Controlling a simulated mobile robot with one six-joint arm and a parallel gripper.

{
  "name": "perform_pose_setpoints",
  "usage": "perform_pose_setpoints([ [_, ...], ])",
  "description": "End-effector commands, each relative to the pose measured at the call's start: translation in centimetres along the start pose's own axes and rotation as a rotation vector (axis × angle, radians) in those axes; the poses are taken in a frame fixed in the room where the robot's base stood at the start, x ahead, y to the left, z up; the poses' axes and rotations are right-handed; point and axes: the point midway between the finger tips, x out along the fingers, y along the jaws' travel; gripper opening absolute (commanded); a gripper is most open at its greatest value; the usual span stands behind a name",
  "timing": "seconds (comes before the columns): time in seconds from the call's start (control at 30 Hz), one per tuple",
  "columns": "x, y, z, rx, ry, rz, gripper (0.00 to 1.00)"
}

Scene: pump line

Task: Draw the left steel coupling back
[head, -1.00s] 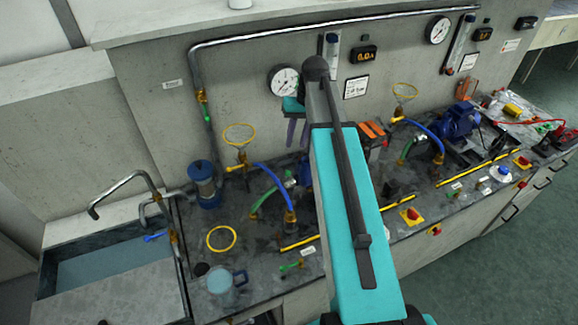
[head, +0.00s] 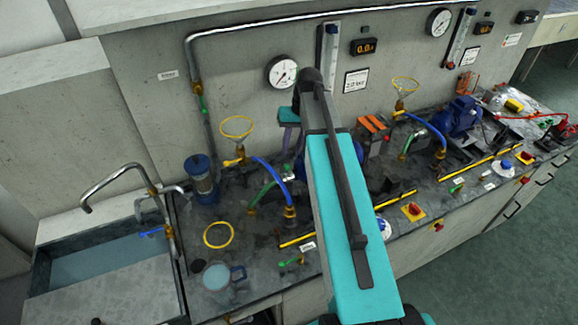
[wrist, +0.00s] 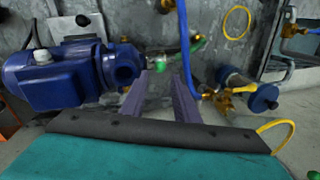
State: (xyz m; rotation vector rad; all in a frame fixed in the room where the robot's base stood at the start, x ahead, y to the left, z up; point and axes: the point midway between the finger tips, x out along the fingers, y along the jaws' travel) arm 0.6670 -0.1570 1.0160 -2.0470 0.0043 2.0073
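The left steel coupling (head: 288,171) is a small bright metal piece at the end of the green hose (head: 262,195), beside the left blue pump, which is mostly hidden behind my arm. In the wrist view the coupling (wrist: 161,63) shows small, with a green end, just beyond the fingertips. My gripper (wrist: 160,82) points toward it with two purple fingers apart and nothing between them. In the head view my gripper (head: 286,145) hangs above the coupling, partly hidden by my arm. I cannot tell the exact gap, but no contact shows.
The blue hose (head: 272,180) arches close to the coupling on the left. A yellow handwheel (head: 237,127) stands behind it. The blue pump (wrist: 60,75) fills the left of the wrist view. A jug (head: 217,277) stands near the sink (head: 95,262).

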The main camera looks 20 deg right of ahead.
Motion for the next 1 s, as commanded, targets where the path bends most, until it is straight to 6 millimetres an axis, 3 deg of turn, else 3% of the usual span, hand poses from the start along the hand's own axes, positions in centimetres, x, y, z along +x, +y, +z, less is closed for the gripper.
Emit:
perform_pose_setpoints([
  [0.6,6.4,0.1,0.0,0.001,-0.001,0.000,0.28],
  [1.0,7.3,0.1,0.0,0.002,0.000,0.000,0.28],
])
